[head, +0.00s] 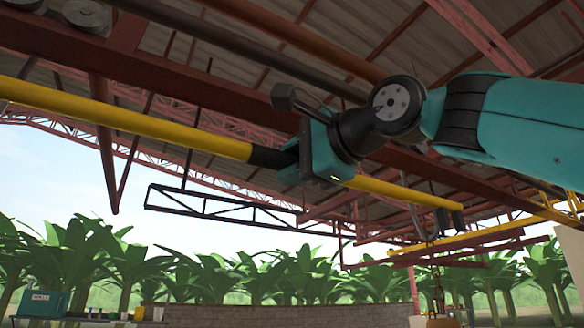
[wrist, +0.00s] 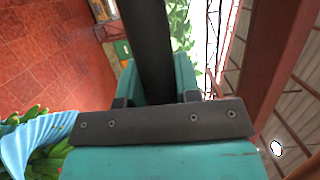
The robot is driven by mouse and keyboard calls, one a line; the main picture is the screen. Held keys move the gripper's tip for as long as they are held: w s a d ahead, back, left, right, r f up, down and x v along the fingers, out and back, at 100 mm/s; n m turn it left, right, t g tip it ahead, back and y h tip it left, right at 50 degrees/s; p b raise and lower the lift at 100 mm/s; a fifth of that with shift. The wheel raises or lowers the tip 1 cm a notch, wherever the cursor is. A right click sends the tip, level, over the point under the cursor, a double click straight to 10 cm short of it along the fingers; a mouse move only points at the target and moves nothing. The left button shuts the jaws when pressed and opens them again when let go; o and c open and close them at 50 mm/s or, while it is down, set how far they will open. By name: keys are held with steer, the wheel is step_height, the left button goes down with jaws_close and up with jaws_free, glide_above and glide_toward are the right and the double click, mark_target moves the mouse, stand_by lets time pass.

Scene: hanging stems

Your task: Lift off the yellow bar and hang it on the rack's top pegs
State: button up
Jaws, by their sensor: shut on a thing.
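The yellow bar (head: 150,122) runs high across the head view, from the left edge down to the right past my gripper (head: 287,160). My gripper is shut on the bar's black middle section (head: 268,157). Another yellow length of it (head: 390,189) shows right of my gripper. In the wrist view the black section (wrist: 150,45) runs up from between the jaws (wrist: 155,98). I cannot make out the rack's top pegs in either view, nor tell whether the bar's ends rest on anything.
Dark red roof beams (head: 215,85) and a dark pipe (head: 225,42) lie close above the bar. A red post (head: 108,175) hangs down at left. A dark truss (head: 235,207) hangs beyond. A blue cover with green leaves (wrist: 30,150) is near my wrist. Red floor (wrist: 50,60) looks clear.

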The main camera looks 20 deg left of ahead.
steer(key=shift+s+d, duration=0.1)
steer(key=shift+s+d+b, duration=0.75)
steer(key=shift+s+d, duration=0.05)
steer(key=shift+d, duration=0.15)
steer(key=s+d+b, duration=0.2)
steer(key=s+d, duration=0.3)
steer(key=d, duration=0.1)
steer(key=shift+s+d+b, duration=0.15)
steer(key=shift+s+b, duration=0.05)
steer(key=shift+b, duration=0.15)
